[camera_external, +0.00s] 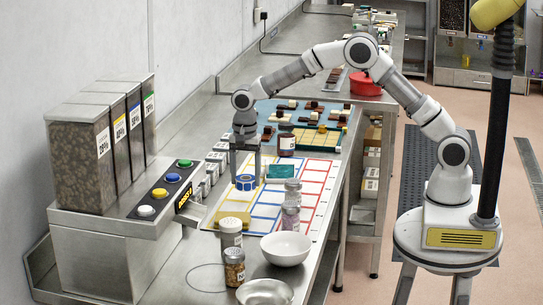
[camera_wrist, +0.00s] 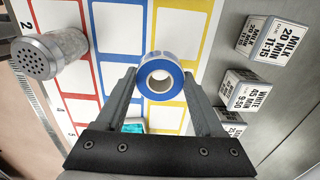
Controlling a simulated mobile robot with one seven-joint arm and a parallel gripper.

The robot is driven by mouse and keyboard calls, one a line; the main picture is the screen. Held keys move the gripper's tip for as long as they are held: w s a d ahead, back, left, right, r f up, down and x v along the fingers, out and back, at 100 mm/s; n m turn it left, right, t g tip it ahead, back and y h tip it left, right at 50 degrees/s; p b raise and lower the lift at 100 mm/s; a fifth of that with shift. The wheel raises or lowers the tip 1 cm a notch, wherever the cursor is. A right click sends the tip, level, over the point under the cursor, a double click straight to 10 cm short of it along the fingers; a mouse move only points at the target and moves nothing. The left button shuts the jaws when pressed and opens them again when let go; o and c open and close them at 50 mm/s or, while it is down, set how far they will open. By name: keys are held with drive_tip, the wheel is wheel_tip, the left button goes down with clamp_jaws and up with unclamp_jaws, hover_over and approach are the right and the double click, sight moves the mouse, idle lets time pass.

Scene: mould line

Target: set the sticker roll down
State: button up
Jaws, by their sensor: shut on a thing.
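The sticker roll (camera_external: 245,183) is a blue ring with a white face and an open centre. My gripper (camera_external: 245,176) points straight down with one finger on each side of the roll and is shut on it. In the wrist view the roll (camera_wrist: 160,62) sits between the fingertips, its hole facing the camera. It is over the yellow-outlined cells of the white grid mat (camera_external: 311,181). I cannot tell whether its underside touches the mat. The mat also has blue and red columns.
A teal block (camera_external: 281,172) and dark jar (camera_external: 287,141) are close by. A shaker (camera_external: 231,232), spice jar (camera_external: 234,266), pink-filled bottle (camera_external: 291,208) and white bowl (camera_external: 286,248) stand in front. Labelled cubes (camera_wrist: 268,38) line the wall side. The button console (camera_external: 165,193) is left.

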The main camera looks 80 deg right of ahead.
drive_tip(key=shift+w+a+f, duration=0.1)
drive_tip(key=shift+a+f, duration=0.15)
drive_tip(key=shift+f, duration=1.9)
